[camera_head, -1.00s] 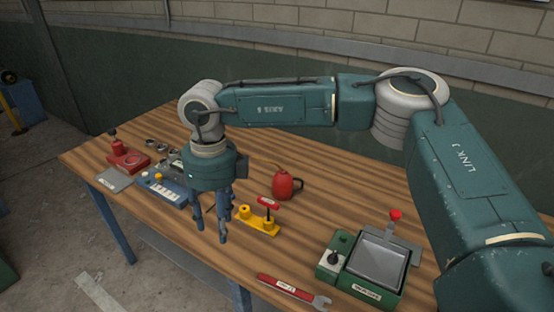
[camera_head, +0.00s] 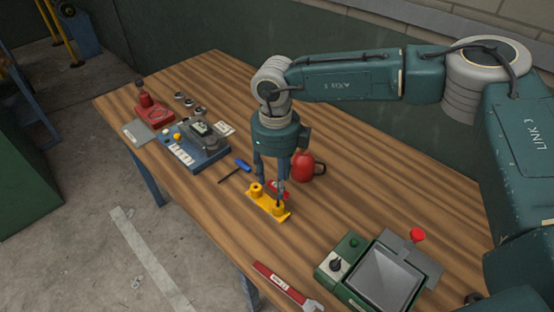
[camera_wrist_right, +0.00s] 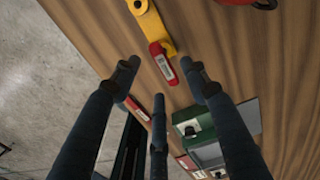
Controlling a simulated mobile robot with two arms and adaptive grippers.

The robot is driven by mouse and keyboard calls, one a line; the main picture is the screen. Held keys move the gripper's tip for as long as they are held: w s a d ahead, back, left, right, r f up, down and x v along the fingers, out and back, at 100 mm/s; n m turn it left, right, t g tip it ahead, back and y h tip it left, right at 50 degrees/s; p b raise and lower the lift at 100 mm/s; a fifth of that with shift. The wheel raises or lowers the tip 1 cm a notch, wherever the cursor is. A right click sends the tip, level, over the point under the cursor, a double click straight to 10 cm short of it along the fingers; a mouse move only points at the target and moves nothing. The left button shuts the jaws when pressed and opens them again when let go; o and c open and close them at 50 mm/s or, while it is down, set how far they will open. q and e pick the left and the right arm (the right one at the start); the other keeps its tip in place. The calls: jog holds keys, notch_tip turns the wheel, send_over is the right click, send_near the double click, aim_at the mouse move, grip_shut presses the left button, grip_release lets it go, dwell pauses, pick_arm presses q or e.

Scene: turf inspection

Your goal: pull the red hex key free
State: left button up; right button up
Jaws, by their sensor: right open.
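The red hex key (camera_head: 278,186) stands in a yellow holder (camera_head: 265,203) with two posts. Its red handle is partly hidden by my fingers in the head view. My right gripper (camera_head: 270,188) is open, pointing down over the holder, with its fingers around or beside the handle; I cannot tell if they touch it. In the right wrist view the red handle (camera_wrist_right: 163,62), with a pale label, lies beyond the three spread fingers of the right gripper (camera_wrist_right: 163,90). The yellow holder (camera_wrist_right: 152,27) runs up from it. My left gripper is not in view.
A red can (camera_head: 303,166) stands close behind the holder. A blue-handled hex key (camera_head: 242,166) lies to its left. A blue device (camera_head: 190,152) is further left. A red wrench (camera_head: 283,285) and a green box (camera_head: 345,252) are nearer the front edge.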

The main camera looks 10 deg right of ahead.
notch_tip(320, 180, down, 4)
jog(key=shift+f+p, duration=0.25)
jog(key=shift+p, duration=0.3)
jog(key=shift+w+d, duration=0.1)
grip_shut()
jog(key=c, duration=0.7)
grip_release()
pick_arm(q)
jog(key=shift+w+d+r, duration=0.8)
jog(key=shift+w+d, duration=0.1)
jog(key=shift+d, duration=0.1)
pick_arm(e)
grip_shut()
